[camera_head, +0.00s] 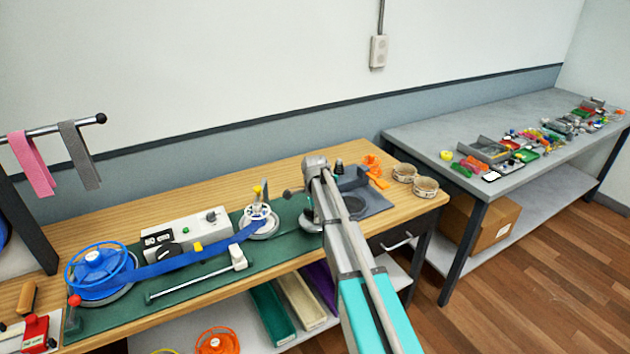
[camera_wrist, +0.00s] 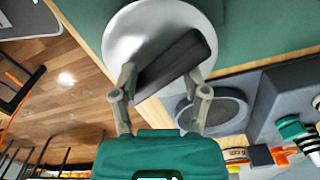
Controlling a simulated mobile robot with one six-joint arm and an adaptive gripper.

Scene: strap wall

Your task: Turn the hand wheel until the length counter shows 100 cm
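The control box (camera_head: 180,233) on the green mat bears a dark display (camera_head: 158,239), too small to read. A blue strap (camera_head: 195,260) runs from a blue spoked reel (camera_head: 98,268) to a white wheel (camera_head: 262,226) with a yellow knob. A pale round disc (camera_head: 308,221) is partly hidden by my arm. My gripper (camera_wrist: 162,84) faces a white disc (camera_wrist: 125,42) with a dark bar (camera_wrist: 178,66) across it. The fingers are apart with the bar between them; I cannot tell whether they clamp it. I cannot tell surely which wheel this is.
A grey fixture (camera_head: 372,203), orange parts (camera_head: 374,166) and strap rolls (camera_head: 404,172) stand at the bench's right end. A white rail (camera_head: 190,284) lies in front of the strap. A second bench (camera_head: 425,137) with many small parts stands at right.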

